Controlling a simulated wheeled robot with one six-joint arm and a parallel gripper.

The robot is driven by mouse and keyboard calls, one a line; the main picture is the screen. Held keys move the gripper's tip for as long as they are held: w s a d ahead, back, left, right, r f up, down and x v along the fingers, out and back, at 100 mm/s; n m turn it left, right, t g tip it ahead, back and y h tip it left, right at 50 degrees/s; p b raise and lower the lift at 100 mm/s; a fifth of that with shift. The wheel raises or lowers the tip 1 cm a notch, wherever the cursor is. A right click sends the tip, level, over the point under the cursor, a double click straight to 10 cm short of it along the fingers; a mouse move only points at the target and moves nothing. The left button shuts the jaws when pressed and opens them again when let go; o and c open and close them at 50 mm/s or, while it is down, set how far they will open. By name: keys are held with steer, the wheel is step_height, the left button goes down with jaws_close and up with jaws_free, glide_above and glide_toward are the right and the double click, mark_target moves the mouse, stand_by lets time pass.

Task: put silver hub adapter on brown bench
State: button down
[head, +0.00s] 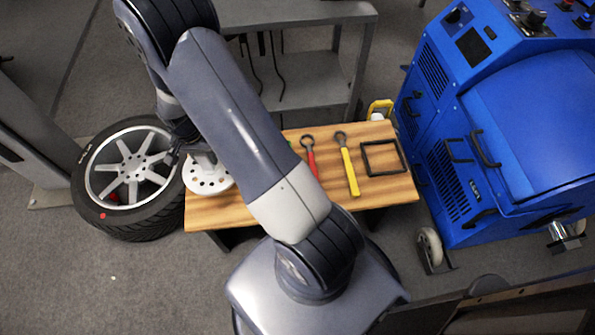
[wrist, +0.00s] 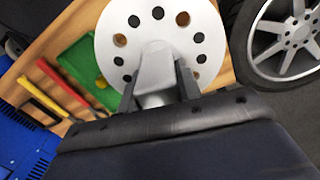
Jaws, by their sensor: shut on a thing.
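The silver hub adapter (wrist: 201,22) is a round pale disc with a ring of holes and a central stub. My gripper (wrist: 160,82) is shut on that stub in the wrist view. In the head view the adapter (head: 205,180) is partly hidden behind my arm, at the left end of the brown bench (head: 370,200). The bench is a wooden top that also shows in the wrist view (wrist: 48,40). The disc overlaps the bench top; I cannot tell whether it touches it. My gripper in the head view (head: 190,155) is mostly hidden by my arm.
A wheel with a tire (head: 125,225) lies left of the bench. On the bench are a red-handled tool (head: 311,158), a yellow-handled tool (head: 349,170), a black square frame (head: 382,158) and a green tray (wrist: 84,62). A blue machine (head: 470,130) stands right; a grey table (head: 300,80) stands behind.

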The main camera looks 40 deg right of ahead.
mark_target(215, 169)
steer(key=shift+w+d+f+n+t+y+b, duration=0.2)
steer(key=shift+w+d+n, duration=0.2)
steer(key=shift+w+n, duration=0.2)
steer(key=shift+w+d+f+n+t+y+b, duration=0.1)
steer(key=shift+w+d+f+n, duration=0.1)
steer(key=shift+w+d+n, duration=0.3)
steer(key=f+b, duration=0.1)
steer(key=f, duration=0.9)
steer(key=shift+s+a+b, duration=0.1)
steer(key=shift+a+b, duration=0.1)
steer(key=shift+b, duration=0.15)
steer(key=c, duration=1)
jaws_free()
step_height(215, 169, up, 12)
steer(key=shift+p, duration=1)
steer(key=shift+f, duration=0.1)
